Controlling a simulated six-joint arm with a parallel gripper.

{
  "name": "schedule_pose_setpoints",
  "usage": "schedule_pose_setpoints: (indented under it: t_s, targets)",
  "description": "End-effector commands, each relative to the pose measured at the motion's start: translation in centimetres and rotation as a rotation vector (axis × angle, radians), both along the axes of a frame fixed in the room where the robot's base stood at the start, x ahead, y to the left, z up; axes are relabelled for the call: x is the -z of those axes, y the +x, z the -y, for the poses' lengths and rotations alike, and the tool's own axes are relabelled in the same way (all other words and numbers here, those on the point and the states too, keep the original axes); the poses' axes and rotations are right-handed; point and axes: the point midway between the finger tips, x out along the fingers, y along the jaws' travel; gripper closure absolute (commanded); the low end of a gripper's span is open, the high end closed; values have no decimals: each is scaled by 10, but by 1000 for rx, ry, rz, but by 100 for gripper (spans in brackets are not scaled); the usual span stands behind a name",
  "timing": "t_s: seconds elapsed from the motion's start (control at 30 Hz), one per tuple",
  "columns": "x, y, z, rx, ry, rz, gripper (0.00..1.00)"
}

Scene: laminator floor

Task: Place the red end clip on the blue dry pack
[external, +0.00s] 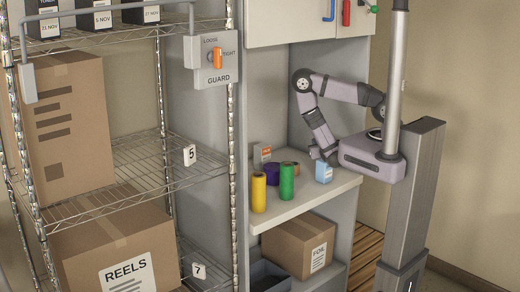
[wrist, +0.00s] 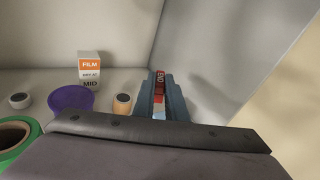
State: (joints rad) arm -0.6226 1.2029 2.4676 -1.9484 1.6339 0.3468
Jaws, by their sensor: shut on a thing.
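My gripper (external: 326,153) is low over the small worktop, right above the blue dry pack (external: 324,173), a small blue and white box standing near the right side. A white and blue patch, likely the dry pack, shows just below the clip between the fingers. The clip cannot be made out in the external view. Whether it touches the pack is hidden.
A wall stands close behind. A cabinet (external: 290,22) hangs above.

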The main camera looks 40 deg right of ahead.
Motion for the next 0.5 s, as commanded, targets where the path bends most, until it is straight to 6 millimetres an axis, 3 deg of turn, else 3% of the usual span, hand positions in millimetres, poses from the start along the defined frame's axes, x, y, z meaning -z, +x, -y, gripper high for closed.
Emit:
schedule_pose_setpoints:
  t_s: [0.2, 0.5]
  targets:
    - [-24, -5, 27, 145, 87, 45, 100]
    - [-35, -11, 41, 219, 135, 67, 100]
